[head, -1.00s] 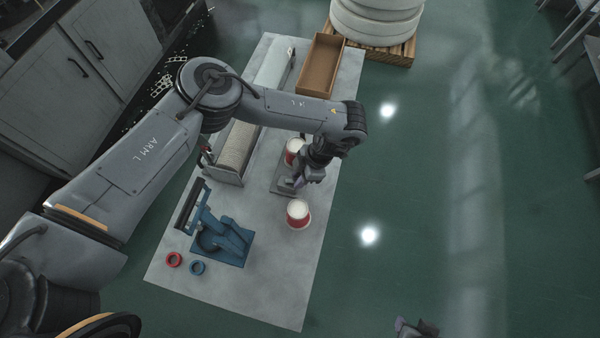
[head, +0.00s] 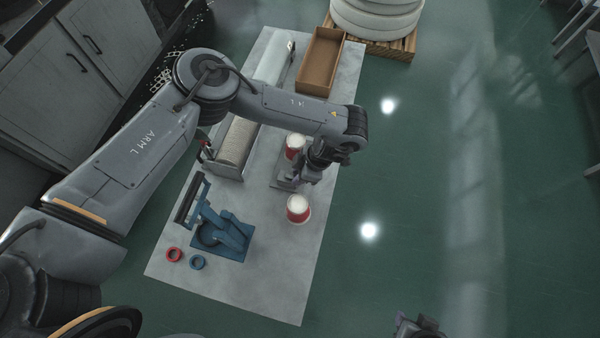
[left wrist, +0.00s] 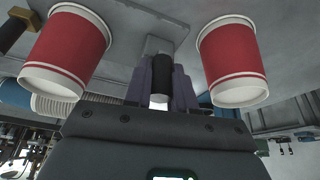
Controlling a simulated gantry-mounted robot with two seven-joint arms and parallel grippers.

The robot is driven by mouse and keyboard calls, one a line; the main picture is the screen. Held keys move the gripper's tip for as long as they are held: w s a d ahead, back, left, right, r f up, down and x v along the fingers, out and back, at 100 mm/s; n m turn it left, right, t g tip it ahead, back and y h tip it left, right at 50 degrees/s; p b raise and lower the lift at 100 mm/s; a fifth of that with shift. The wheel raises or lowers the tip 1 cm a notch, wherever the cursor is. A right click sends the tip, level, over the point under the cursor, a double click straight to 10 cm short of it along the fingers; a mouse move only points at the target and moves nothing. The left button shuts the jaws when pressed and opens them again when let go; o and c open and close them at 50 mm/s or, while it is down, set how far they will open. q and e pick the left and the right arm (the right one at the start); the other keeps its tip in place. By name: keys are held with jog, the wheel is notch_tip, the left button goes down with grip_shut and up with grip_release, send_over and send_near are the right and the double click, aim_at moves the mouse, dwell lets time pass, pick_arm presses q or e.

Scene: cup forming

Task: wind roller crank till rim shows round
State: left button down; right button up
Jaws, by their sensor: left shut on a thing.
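Two red-and-white cups stand near my left gripper: one (head: 295,146) just beyond it, the other (head: 298,208) nearer on the table. My left gripper (head: 292,181) is low beside a small grey machine base (head: 279,174). In the left wrist view its purple fingers (left wrist: 160,84) are shut around a black crank handle (left wrist: 160,70), with both cups on either side. The far cup's rim is white, but too small in the head view to judge its roundness. My right gripper (head: 418,327) only peeks in at the bottom edge, its jaws unclear.
A blue press-like device (head: 222,236) stands at the table's near left, beside a red ring (head: 174,254) and a blue ring (head: 197,262). An open brown box (head: 320,62) is at the far end. The table's near right corner is clear.

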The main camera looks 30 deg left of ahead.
pick_arm(q)
jog(key=c, duration=1)
grip_release()
jog(key=shift+s+a+f, duration=0.1)
jog(key=shift+a, duration=0.15)
jog(key=shift+o, duration=0.2)
jog(key=shift+d, duration=0.1)
jog(key=shift+d+r, duration=0.15)
jog(key=shift+r, duration=0.25)
jog(key=v, duration=1)
jog(key=shift+d, duration=0.1)
